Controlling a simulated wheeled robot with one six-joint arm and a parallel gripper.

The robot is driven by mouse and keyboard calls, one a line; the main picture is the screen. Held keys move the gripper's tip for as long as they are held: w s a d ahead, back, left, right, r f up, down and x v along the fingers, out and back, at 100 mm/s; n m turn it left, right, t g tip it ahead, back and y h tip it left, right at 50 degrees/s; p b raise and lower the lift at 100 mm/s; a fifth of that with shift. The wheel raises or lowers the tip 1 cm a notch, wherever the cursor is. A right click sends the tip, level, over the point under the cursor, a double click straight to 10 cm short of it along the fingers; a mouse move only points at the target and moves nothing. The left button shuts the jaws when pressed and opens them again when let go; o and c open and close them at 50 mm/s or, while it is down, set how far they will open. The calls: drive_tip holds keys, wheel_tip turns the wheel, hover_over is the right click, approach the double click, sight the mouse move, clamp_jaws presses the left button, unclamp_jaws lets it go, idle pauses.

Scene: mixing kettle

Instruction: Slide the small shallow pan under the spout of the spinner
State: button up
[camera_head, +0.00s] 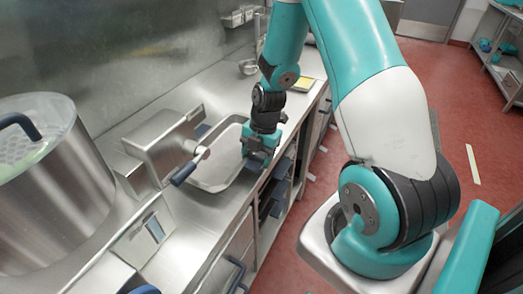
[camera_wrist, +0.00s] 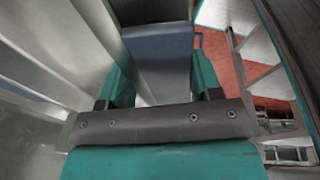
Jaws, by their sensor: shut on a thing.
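The shallow pan (camera_head: 218,180) is a rectangular steel tray on the counter in the head view. The spinner (camera_head: 160,148) is a steel box unit left of it. Its round spout (camera_head: 202,153) points toward the pan and overlaps its left side in the picture; I cannot tell whether it is truly above it. My gripper (camera_head: 258,160) is at the pan's right side, pointing down. In the wrist view my gripper (camera_wrist: 162,85) is shut on a flat blue-grey handle (camera_wrist: 160,50), which looks like the pan's. The contact is partly hidden in the head view.
A large steel kettle (camera_head: 50,190) with a lid stands at the left. A small bowl (camera_head: 249,67) and a yellow item (camera_head: 303,84) lie farther back. The counter's front edge runs just right of the pan.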

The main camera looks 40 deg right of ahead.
sight(248, 168)
drive_tip(key=shift+s+a, duration=0.25)
drive_tip(key=shift+a, duration=0.55)
drive_tip(key=shift+s+a, duration=0.3)
drive_tip(key=shift+a, duration=0.45)
drive_tip(key=shift+s+a, duration=0.25)
drive_tip(key=shift+a, duration=0.55)
drive_tip(key=shift+a, duration=0.15)
drive_tip(key=o, duration=1.8)
drive_tip(key=shift+s, duration=0.1)
drive_tip(key=shift+s+d+r+p, duration=0.1)
drive_tip(key=shift+d+r+p, duration=0.1)
drive_tip(key=shift+r+p, duration=0.8)
drive_tip(key=shift+s+d+r+p, duration=0.1)
drive_tip(key=shift+d+r+p, duration=0.1)
drive_tip(key=shift+r+p, duration=0.85)
drive_tip(key=shift+d+r+p, duration=0.2)
drive_tip(key=shift+r+p, duration=0.35)
drive_tip(key=shift+r, duration=0.9)
